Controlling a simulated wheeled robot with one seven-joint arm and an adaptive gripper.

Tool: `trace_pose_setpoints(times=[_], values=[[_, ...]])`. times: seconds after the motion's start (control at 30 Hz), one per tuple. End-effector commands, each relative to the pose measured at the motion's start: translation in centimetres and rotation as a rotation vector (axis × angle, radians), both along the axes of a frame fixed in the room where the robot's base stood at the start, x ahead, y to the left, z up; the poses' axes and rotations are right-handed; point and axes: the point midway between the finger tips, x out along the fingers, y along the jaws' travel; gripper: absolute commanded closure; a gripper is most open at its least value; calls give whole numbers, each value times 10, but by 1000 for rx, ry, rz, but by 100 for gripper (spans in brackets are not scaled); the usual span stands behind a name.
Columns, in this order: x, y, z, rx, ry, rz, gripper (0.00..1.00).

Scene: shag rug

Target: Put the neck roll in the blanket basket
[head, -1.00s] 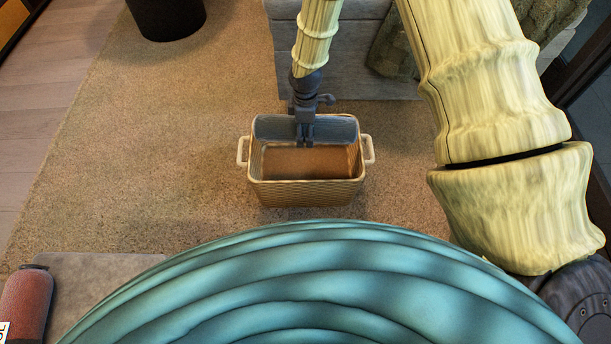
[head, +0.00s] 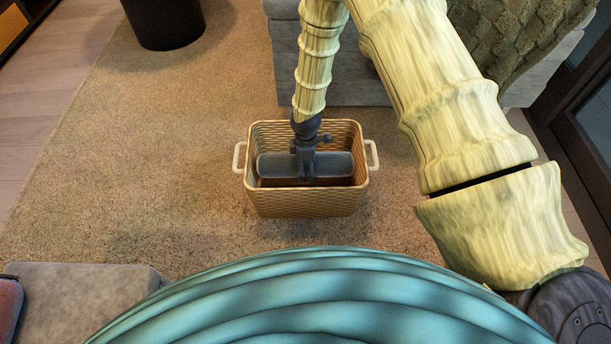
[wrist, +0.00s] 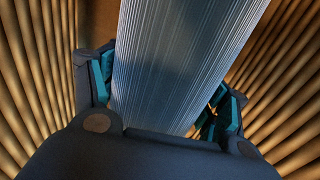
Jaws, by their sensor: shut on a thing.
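The neck roll (head: 335,164) is a grey-blue ribbed cylinder lying crosswise inside the blanket basket (head: 305,203), below its rim. The basket is tan woven wicker with a pale handle at each side. My gripper (head: 305,176) reaches down into the basket and is shut on the middle of the roll. In the wrist view, the ribbed roll (wrist: 185,60) runs between the teal-padded fingers, with the basket's slatted walls (wrist: 285,75) on both sides. Whether the roll touches the basket floor is hidden.
The basket stands on a tan shag rug (head: 130,150). A grey sofa (head: 350,75) with a green knitted throw (head: 500,40) is behind it. A dark round container (head: 165,22) stands at the back left, and a grey cushioned piece (head: 85,295) at the front left.

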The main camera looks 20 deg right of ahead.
Motion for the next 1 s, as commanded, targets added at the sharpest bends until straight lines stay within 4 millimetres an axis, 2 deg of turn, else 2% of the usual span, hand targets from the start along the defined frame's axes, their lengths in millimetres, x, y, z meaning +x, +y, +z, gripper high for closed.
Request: trace_pose_setpoints(times=[0.17, 0.43, 0.87, 0.9, 1.0], values=[[0, 0, -8, 0, -1, 0, 56], [0, 0, -41, -1, 1, 0, 56], [0, 0, -44, 0, 0, 0, 56], [0, 0, -44, 0, 0, 0, 20], [0, 0, -44, 0, 0, 0, 4]])
